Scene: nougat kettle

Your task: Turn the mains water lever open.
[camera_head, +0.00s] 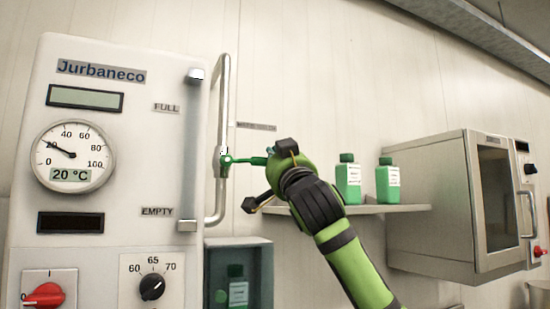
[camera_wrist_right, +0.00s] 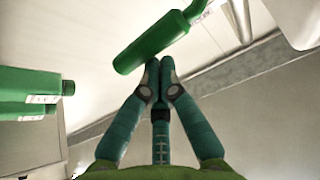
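The green lever (camera_head: 245,161) sits on a valve on the vertical pipe beside the white Jurbaneco kettle panel. It points right, roughly level and across the pipe. A small label (camera_head: 256,126) is above it; I cannot read it. My right gripper (camera_head: 271,152) is at the lever's free end, its body hiding most of its fingers in the head view. In the right wrist view its fingers (camera_wrist_right: 160,68) are closed together, with the green lever handle (camera_wrist_right: 150,45) just beyond the tips. Whether they touch is unclear. My left gripper is not in view.
Two green bottles (camera_head: 348,180) (camera_head: 388,182) stand on a shelf (camera_head: 400,209) right of my right arm. A steel oven (camera_head: 440,205) is further right. A grey box (camera_head: 262,275) holding a bottle is below the lever. The wall above is clear.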

